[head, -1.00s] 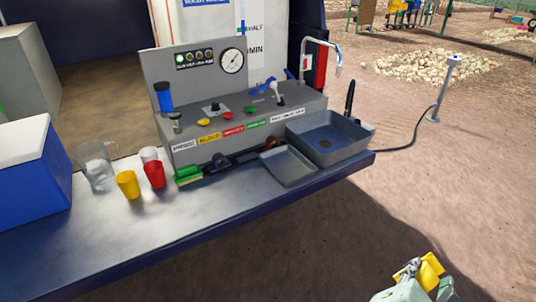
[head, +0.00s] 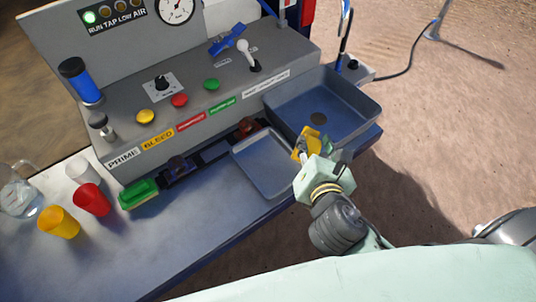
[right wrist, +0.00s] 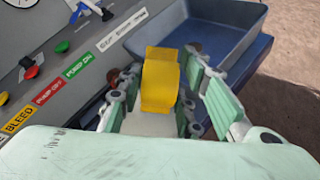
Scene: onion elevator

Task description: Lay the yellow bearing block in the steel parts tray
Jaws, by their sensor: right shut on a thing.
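The yellow bearing block (head: 305,146) is in my right gripper (head: 314,148), by the right edge of the shallow steel parts tray (head: 262,168). In the right wrist view the block (right wrist: 160,85) sits between the two green-padded fingers of the gripper (right wrist: 158,95), which are shut on it. A pale surface shows beneath the block there. The tray looks empty in the head view. I cannot tell the block's exact height above the tray. My left gripper is not in view.
A deeper grey basin (head: 335,85) stands just behind and right of the tray. A control panel (head: 215,105) with knobs and a lever stands at the back.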

